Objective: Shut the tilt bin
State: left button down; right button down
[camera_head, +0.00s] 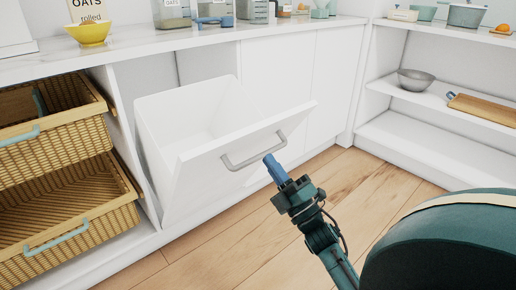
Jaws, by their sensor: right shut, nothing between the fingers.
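The white tilt bin (192,155) stands tilted out of the lower cabinet, its top open and its inside empty as far as I see. Its front panel leans outward and carries a grey bar handle (254,154). My right gripper (271,161) is shut, its blue fingertips close to the right end of the handle. I cannot tell whether the fingertips touch the handle or the panel. Nothing shows between the fingers. My left gripper is out of view.
Two wicker baskets with teal handles, an upper one (60,136) and a lower one (95,220), jut out at left. The countertop (150,47) holds a yellow bowl (89,33) and several jars. Shelves at right hold a grey bowl (415,80) and a wooden board (485,109). The wood floor (215,258) is clear.

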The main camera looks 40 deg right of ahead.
aim_at(251, 135)
pick_arm(q)
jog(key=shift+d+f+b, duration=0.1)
jog(key=shift+b, duration=0.35)
pick_arm(e)
jog(key=x, duration=0.6)
